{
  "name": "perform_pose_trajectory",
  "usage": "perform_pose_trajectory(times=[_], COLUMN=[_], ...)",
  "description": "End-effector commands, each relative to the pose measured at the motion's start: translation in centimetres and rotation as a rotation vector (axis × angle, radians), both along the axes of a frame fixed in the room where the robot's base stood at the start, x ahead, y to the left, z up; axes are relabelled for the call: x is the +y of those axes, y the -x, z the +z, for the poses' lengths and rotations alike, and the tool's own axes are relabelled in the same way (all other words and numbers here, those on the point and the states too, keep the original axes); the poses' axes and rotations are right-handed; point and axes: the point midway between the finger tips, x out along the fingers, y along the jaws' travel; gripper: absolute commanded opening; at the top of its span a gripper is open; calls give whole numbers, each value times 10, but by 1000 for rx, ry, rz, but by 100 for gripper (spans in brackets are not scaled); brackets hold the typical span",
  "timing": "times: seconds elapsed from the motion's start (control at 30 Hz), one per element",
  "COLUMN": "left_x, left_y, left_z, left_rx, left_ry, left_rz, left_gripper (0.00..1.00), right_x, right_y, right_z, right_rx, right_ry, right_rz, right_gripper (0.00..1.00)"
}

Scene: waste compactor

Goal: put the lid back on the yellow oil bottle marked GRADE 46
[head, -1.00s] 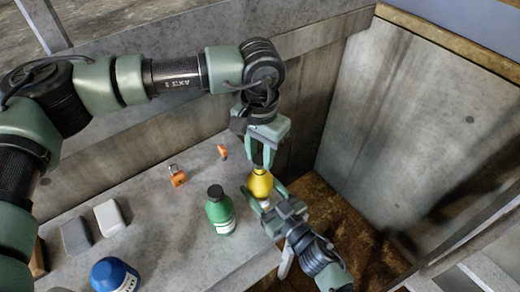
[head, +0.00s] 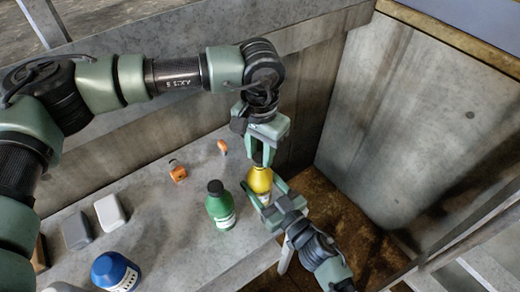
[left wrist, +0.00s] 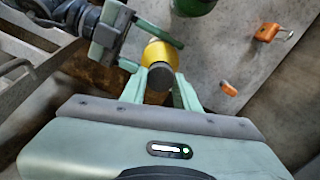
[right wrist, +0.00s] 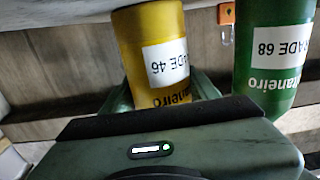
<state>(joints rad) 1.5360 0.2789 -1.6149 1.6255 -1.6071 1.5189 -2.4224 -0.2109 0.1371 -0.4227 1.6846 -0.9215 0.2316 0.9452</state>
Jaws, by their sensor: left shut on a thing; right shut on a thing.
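The yellow oil bottle (head: 261,179) is held roughly upright beside the green bottle. Its GRADE 46 label shows upside down in the right wrist view (right wrist: 165,62). My right gripper (head: 266,190) is shut around the bottle's body. My left gripper (head: 262,160) points down from above, shut on the dark lid (left wrist: 160,76) at the bottle's top. The lid lines up with the bottle's neck in the left wrist view; I cannot tell whether it is fully seated. The fingers mostly hide the lid in the head view.
A green GRADE 68 bottle (head: 220,208) stands close on the left. A blue bottle (head: 115,272), pale and grey blocks, an orange padlock (head: 178,172) and a small orange piece (head: 222,147) lie on the grey ledge. A rusty pit (head: 335,225) lies to the right.

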Motion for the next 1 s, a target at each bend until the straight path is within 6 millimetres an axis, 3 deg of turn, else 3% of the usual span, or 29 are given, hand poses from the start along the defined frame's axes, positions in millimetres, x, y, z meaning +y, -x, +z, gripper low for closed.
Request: perform_pose_trajectory(times=[0.27, 0.67, 0.97, 1.0], left_x=[0, -1, -1, -1], left_y=[0, 0, 0, 0], left_z=[-4, -3, -3, -3], left_rx=[0, -1, -2, -2], left_ry=[0, 1, 1, 1], left_rz=[-14, -543, -569, -569], left_gripper=[0, 0, 0, 36], right_x=[0, 0, 0, 0], right_y=[0, 0, 0, 0], right_z=[0, 0, -1, -1], right_rx=[1, 1, 1, 1], right_ry=[1, 1, 1, 1], right_rz=[0, 0, -1, -1], right_gripper=[0, 0, 0, 0])
